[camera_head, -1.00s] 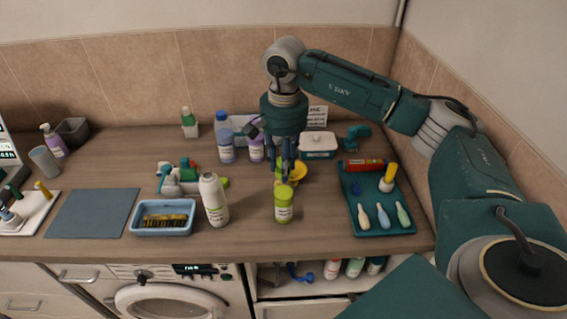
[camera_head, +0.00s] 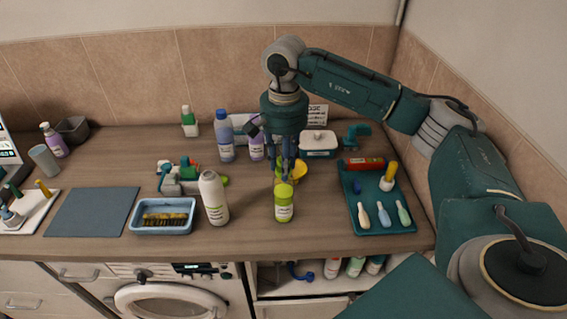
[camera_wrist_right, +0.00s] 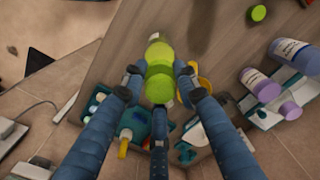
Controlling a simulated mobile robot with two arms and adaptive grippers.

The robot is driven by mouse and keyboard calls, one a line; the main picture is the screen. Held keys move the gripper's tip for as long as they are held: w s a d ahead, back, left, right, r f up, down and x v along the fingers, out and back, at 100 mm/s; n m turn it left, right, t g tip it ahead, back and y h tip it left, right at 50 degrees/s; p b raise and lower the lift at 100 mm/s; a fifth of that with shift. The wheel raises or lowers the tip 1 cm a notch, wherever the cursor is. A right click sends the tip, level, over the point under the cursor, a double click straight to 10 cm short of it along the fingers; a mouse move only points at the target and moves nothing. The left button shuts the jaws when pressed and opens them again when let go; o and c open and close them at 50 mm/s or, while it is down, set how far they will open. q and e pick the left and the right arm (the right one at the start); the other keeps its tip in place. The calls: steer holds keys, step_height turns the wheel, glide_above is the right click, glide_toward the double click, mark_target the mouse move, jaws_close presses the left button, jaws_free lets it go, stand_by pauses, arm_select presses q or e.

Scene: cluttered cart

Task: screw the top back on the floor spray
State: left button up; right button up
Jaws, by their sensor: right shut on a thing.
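The floor spray appears to be the yellow-green bottle (camera_head: 284,208) with a white label, upright near the counter's front edge. My right gripper (camera_head: 285,172) points down just above and behind it. Its dark fingers are shut on a yellow-green top, which shows between the fingers in the right wrist view (camera_wrist_right: 158,82). The bottle (camera_wrist_right: 158,52) lies just beyond the held top in that view. The top looks apart from the bottle's mouth, but the exact gap is unclear. My left gripper is not in view.
A white bottle (camera_head: 214,200) and a blue tray with a brush (camera_head: 162,230) stand to the left. A yellow bowl-like thing (camera_head: 299,172) is close behind the gripper. Taller bottles (camera_head: 225,140) stand at the back.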

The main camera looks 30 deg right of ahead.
steer(key=shift+f+b, duration=0.4)
steer(key=shift+b, duration=0.15)
stand_by(1.2)
steer(key=o, duration=1.1)
steer(key=shift+c, duration=0.2)
step_height(320, 180, up, 12)
steer(key=shift+r, duration=0.1)
